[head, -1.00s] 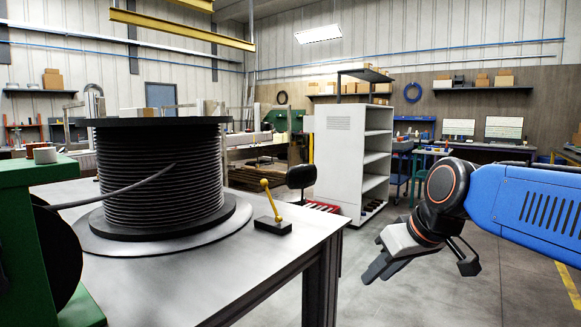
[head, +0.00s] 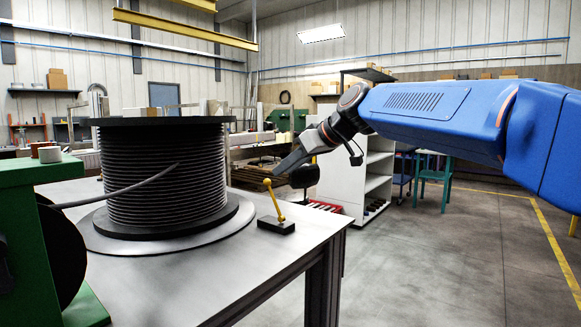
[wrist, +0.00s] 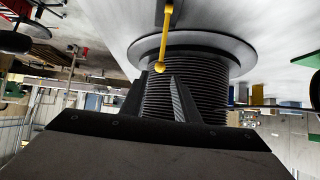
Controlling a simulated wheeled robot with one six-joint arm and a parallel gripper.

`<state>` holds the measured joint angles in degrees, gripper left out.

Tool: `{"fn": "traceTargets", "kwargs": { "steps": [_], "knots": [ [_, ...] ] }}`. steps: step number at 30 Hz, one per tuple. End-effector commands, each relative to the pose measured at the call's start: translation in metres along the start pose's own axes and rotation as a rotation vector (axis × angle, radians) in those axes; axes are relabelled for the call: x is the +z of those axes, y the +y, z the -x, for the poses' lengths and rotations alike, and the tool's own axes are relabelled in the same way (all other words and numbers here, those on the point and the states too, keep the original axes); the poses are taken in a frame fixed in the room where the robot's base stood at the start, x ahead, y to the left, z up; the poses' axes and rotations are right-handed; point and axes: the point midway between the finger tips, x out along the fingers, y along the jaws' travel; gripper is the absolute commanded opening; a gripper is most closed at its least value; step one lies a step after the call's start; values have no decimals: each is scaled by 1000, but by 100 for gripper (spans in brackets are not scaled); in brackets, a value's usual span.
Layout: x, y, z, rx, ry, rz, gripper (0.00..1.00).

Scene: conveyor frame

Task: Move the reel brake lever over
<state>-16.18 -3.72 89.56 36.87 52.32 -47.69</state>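The reel brake lever (head: 275,202) is a yellow rod with a ball on top, standing on a small black base (head: 277,227) near the right edge of the table. It leans to the left at its top. It also shows in the upside-down wrist view (wrist: 164,42), its ball in line with the gap between my fingers. My gripper (head: 283,169) is just above and to the right of the ball, apart from it. In the wrist view my gripper (wrist: 157,92) has its two fingers spread, with nothing between them.
A large reel of dark cable (head: 165,180) stands on a round plate just left of the lever. A green machine (head: 30,235) is at the left front. The grey table (head: 215,275) is bare in front of the lever. A white shelf (head: 340,185) stands behind.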

Motion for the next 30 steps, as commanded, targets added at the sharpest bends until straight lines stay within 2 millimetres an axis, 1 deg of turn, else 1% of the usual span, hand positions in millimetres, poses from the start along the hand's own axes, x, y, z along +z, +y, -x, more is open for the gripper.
{"fn": "traceTargets", "kwargs": {
  "steps": [18, 19, 20, 21, 22, 30],
  "knots": [
    [1, 0, -73, 0, -2, -1, 28],
    [0, 0, -72, 1, -1, 0, 23],
    [0, 0, -71, 1, 0, 0, 16],
    [0, 0, -71, 1, 0, -1, 7],
    [1, 0, -71, 2, 0, -1, 5],
    [0, 0, -69, 2, 1, -1, 5]
  ]
}}
